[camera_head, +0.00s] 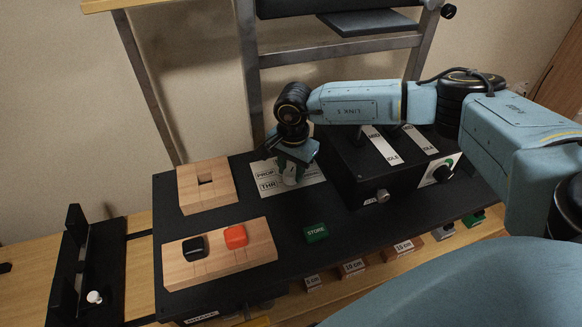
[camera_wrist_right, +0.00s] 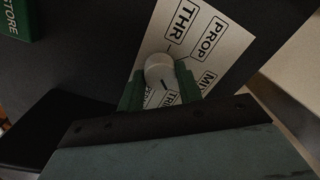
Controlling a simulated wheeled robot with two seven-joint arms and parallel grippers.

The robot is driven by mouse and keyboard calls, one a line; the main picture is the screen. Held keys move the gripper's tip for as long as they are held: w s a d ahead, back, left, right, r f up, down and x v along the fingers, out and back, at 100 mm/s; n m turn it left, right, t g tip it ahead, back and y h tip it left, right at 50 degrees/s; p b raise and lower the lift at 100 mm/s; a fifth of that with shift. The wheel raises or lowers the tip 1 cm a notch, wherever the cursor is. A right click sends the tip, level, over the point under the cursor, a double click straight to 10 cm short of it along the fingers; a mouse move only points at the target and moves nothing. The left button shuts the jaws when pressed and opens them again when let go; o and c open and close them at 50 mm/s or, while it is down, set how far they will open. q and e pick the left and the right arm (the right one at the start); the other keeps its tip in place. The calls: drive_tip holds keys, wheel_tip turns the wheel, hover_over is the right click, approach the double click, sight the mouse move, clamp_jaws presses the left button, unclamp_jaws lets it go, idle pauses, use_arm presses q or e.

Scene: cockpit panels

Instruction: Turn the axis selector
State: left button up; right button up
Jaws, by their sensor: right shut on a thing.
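The axis selector is a round light-grey knob (camera_wrist_right: 159,69) on a white label plate (camera_wrist_right: 220,45), with THR and PROP printed boxes beside it. A dark pointer line on the knob faces toward the lower labels, which are partly covered. In the head view the knob (camera_head: 290,177) shows just below my right gripper (camera_head: 293,168), on the plate (camera_head: 268,181). In the right wrist view the green fingers of my right gripper (camera_wrist_right: 158,88) stand on both sides of the knob and are shut on it. My left gripper is not in view.
A black throttle box (camera_head: 358,165) with IDLE-marked slots stands to the right of the knob. A green STORE block (camera_head: 316,232) lies in front. Wooden blocks (camera_head: 205,186) stand at the left, the front one bearing a black and a red cap (camera_head: 235,237).

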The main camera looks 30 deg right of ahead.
sight(293, 174)
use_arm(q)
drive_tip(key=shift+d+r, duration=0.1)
use_arm(e)
drive_tip(key=shift+m, duration=0.4)
drive_tip(key=o, duration=0.9)
drive_tip(key=shift+o, duration=0.5)
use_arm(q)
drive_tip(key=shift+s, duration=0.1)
use_arm(e)
drive_tip(key=shift+r, duration=0.15)
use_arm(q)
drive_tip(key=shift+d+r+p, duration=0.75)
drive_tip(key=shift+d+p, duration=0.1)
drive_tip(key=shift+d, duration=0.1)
use_arm(e)
wheel_tip(293, 174, up, 13)
drive_tip(key=shift+s, duration=0.3)
